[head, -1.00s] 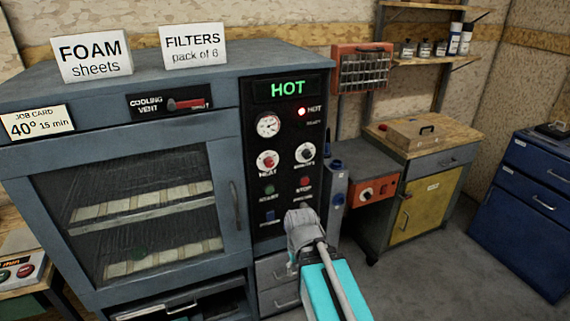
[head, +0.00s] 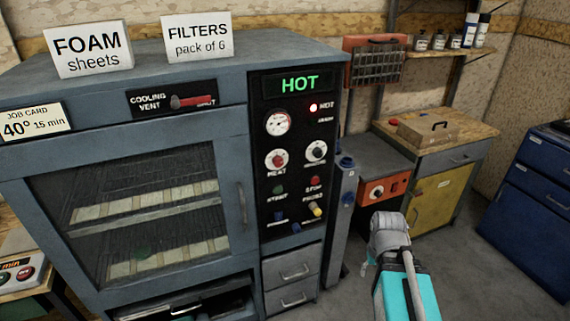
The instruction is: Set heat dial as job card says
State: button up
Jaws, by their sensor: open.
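The job card (head: 35,122) on the cabinet's upper left reads 40° 15 min. The heat dial (head: 276,160), a red knob on a white disc, is on the black control panel (head: 262,220). Its pointer and scale are too small to read. A similar dark knob (head: 316,151) is to its right, its label blurred. A round gauge (head: 277,123) sits above the heat dial. The display (head: 299,84) shows HOT in green, with a red lamp lit below. My gripper (head: 388,235), at the arm's grey end, is right of and below the panel, apart from it. Its fingers are mostly hidden.
The cabinet's glass door (head: 140,215) is shut, with pale sheets on racks inside. The cooling vent slider (head: 190,102) is above it. Smaller buttons and a yellow knob (head: 316,210) are below the dials. An orange-fronted unit (head: 384,188) and a yellow cupboard (head: 440,200) stand right.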

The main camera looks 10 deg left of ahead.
aim_at(278, 162)
jog(key=k, duration=0.95)
jog(key=u, duration=1.45)
jog(key=i, duration=0.5)
